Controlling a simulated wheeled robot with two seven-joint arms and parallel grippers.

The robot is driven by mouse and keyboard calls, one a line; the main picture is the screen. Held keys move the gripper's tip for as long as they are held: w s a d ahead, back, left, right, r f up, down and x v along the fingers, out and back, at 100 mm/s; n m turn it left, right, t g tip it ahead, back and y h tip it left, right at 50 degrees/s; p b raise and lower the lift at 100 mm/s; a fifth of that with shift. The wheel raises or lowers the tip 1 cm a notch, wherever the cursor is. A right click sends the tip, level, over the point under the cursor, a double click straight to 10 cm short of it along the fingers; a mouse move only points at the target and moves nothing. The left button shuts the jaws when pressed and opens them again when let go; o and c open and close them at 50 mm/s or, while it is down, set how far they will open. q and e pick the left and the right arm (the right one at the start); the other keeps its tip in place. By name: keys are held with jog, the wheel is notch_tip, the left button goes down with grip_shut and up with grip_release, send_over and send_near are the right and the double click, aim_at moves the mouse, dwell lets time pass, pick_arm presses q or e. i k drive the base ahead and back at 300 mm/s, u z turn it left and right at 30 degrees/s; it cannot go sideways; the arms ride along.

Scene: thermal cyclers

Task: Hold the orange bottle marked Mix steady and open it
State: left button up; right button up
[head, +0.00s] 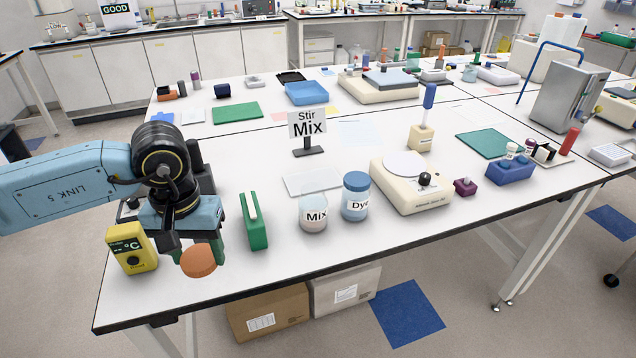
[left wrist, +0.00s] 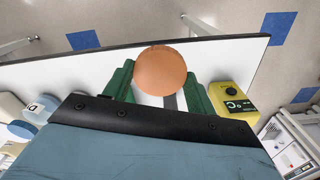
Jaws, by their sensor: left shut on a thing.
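The bottle marked Mix (head: 313,215) stands upright on the white bench, with a pale body and no orange lid on its top. An orange round lid (head: 198,260) is between the green fingers of my left gripper (head: 199,257), which is shut on it near the bench's front left edge. The lid also shows in the left wrist view (left wrist: 162,70), between the fingers. The gripper is to the left of the Mix bottle and apart from it. Whether the lid touches the bench is hard to tell. My right gripper is in neither view.
A blue-lidded bottle marked Dye (head: 355,198) stands right beside the Mix bottle. A green holder (head: 255,222) stands between my gripper and the Mix bottle. A yellow °C meter (head: 131,248) is left of the gripper. A stirrer plate (head: 415,185) is further right.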

aim_at(312, 203)
jog(key=z, duration=0.55)
jog(key=k, duration=0.6)
jog(key=z, duration=0.1)
jog(key=i, duration=1.9)
jog(key=u, duration=0.25)
